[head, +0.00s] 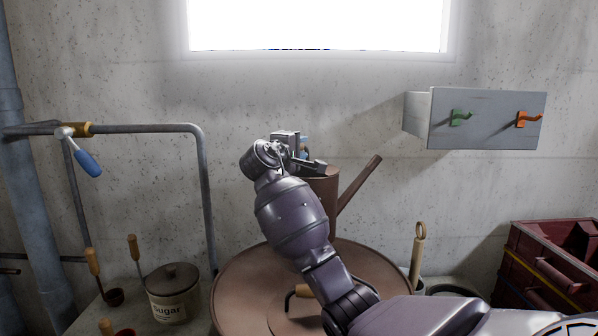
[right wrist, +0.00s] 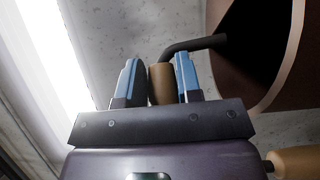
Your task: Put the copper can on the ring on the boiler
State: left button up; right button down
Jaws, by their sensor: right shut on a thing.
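The copper can (head: 322,183) is brown, with a long spout rising to the right. It shows over the far part of the round copper boiler (head: 236,290); my arm hides its lower part, so I cannot tell whether it touches the boiler. My right gripper (head: 307,158) is at the can's upper left. In the right wrist view my right gripper (right wrist: 158,82) has its blue fingers on either side of the can's tan handle grip (right wrist: 161,85), shut on it. The can's dark open mouth (right wrist: 250,45) is at right. A raised circular edge (head: 275,318) on the boiler is partly hidden. My left gripper is out of view.
A sugar tin (head: 173,293) stands left of the boiler. A pipe frame (head: 150,129) with a blue-handled lever (head: 88,163) is at left. A grey box with hooks (head: 490,118) hangs on the wall at right. Dark red crates (head: 550,262) stand at far right.

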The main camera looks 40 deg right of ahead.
jog(key=shift+f, duration=3)
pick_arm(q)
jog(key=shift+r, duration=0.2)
pick_arm(e)
jog(key=c, duration=0.8)
grip_release()
jog(key=shift+f, duration=0.15)
jog(key=shift+s+a, duration=0.1)
jog(key=shift+a+p, duration=0.25)
jog(key=shift+p, duration=0.1)
pick_arm(q)
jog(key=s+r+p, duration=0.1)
jog(key=p, duration=0.1)
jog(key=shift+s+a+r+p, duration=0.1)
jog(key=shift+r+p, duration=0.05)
jog(key=shift+p, duration=0.2)
pick_arm(e)
jog(key=v, duration=1.1)
jog(key=shift+s+a, duration=0.1)
jog(key=shift+a, duration=0.1)
